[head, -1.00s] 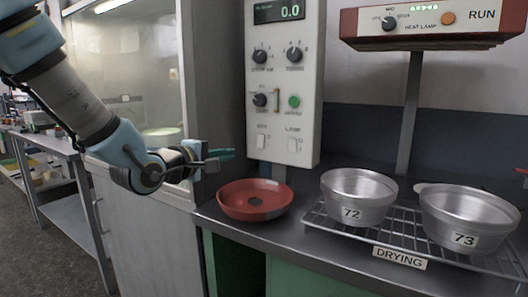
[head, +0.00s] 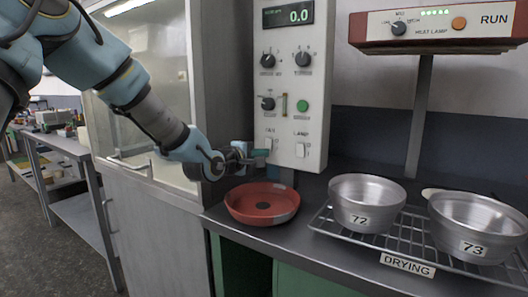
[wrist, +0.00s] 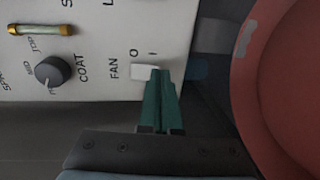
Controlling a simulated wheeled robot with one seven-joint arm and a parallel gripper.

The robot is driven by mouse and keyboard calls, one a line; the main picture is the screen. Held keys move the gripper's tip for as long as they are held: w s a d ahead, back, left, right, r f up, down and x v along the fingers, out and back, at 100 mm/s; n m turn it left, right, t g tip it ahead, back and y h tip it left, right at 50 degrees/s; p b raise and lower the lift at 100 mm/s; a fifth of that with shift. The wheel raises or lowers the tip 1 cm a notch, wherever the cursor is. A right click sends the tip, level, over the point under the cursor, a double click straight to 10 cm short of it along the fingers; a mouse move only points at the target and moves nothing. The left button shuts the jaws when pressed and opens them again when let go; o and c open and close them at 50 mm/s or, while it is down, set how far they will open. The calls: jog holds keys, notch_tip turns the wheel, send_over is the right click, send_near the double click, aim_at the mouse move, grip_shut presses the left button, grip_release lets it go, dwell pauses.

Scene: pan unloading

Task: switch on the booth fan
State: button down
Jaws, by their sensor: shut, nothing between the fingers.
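The control panel (head: 287,85) is a pale upright box above the bench. Its white fan rocker switch (wrist: 143,71) is marked FAN, O and I in the wrist view; I cannot tell which side is pressed. My gripper (wrist: 160,74) has teal fingers, shut and empty. The fingertips are at the I side of the switch and hide part of it. I cannot tell whether they touch it. In the head view my gripper (head: 263,156) is at the panel's lower left, by the fan switch (head: 270,143).
The lamp switch (head: 300,150) is just right of the fan switch. A red pan (head: 283,214) sits below the panel. Metal pots 72 (head: 362,218) and 73 (head: 478,250) stand on the drying rack (head: 390,244). A glass-fronted booth (head: 150,75) is at left.

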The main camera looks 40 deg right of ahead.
jog(key=shift+w+d+f, duration=0.1)
jog(key=shift+w+d, duration=0.05)
jog(key=shift+d, duration=0.4)
